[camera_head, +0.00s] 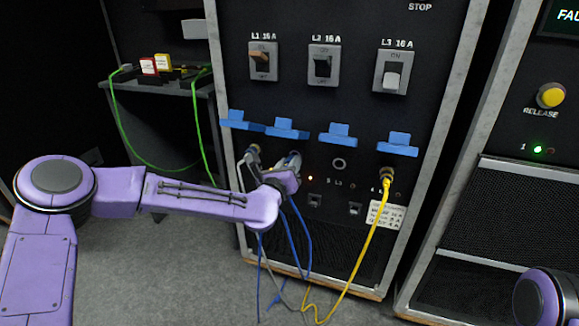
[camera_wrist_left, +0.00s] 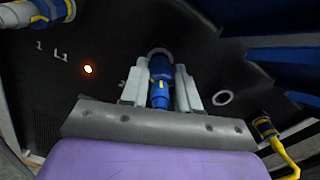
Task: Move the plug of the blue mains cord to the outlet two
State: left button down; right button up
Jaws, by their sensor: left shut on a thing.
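My left gripper (camera_head: 290,162) is at the row of outlets on the black panel, in front of the second outlet from the left. In the left wrist view its grey fingers (camera_wrist_left: 160,88) are shut on a blue plug (camera_wrist_left: 160,72). The plug's front end is at the dark ring of outlet two (camera_wrist_left: 158,51); I cannot tell how deep it sits. The blue cord (camera_head: 304,238) hangs below the gripper in the head view. My right gripper is out of view.
Another plug (camera_wrist_left: 32,12) is in the first outlet. The third outlet (camera_head: 338,164) is empty. A yellow plug (camera_head: 387,176) with its cord fills the fourth. Blue brackets (camera_head: 338,134) jut out above the outlets. An orange lamp (camera_head: 310,178) glows beside the gripper.

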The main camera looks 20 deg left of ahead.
pick_arm(q)
jog(key=shift+w, duration=0.4)
dwell(0.3)
jog(key=shift+b, duration=0.4)
jog(key=shift+w+b, duration=0.4)
jog(key=m, duration=0.2)
jog(key=shift+r+m, duration=0.1)
jog(key=shift+m, duration=0.3)
jog(key=shift+w+r+m+p, duration=0.15)
jog(key=shift+m+p, duration=0.2)
jog(key=shift+m, duration=1.05)
